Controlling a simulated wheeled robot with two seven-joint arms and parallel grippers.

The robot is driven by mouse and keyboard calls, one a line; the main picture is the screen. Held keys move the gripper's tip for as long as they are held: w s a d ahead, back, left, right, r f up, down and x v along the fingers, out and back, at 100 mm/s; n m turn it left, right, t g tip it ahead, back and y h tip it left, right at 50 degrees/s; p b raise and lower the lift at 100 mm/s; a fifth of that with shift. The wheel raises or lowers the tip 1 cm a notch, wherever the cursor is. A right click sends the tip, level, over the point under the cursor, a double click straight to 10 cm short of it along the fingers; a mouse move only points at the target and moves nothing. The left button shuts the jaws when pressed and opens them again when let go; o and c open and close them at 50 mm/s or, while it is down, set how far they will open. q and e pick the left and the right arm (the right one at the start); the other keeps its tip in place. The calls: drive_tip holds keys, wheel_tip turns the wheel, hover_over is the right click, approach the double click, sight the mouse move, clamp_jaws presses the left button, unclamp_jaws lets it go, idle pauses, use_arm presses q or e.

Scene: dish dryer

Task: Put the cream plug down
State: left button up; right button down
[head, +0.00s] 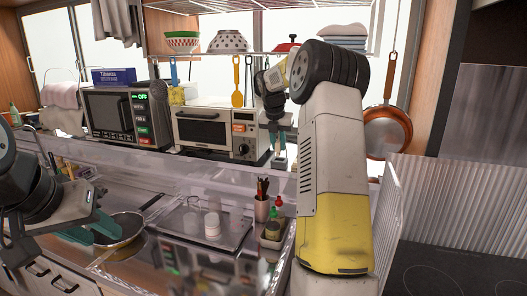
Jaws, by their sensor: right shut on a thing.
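My right gripper (278,150) hangs fingers-down at the back of the counter, just right of the white toaster oven (214,132). It is shut on a small pale thing (281,141), which fits the cream plug. The fingers cover most of it, and its shape is too small to make out. I cannot tell whether it touches the surface below.
A black microwave (105,116) with a blue box (113,76) on top stands left of the oven. A clear ledge, a utensil cup (262,207) and bottles are in front. Hanging utensils and a copper pan (388,131) flank my right arm, which hides part of the counter.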

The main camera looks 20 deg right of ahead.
sight(280, 150)
drive_tip(key=w+d, duration=0.1)
drive_tip(key=w, duration=0.2)
drive_tip(key=shift+d+f, duration=0.15)
drive_tip(key=shift+d, duration=0.25)
drive_tip(key=shift+w+d+f, duration=0.1)
drive_tip(key=shift+w+f, duration=0.05)
drive_tip(key=shift+w, duration=0.1)
drive_tip(key=shift+f, duration=1.6)
drive_tip(key=c, duration=1.3)
unclamp_jaws()
drive_tip(key=shift+f, duration=0.15)
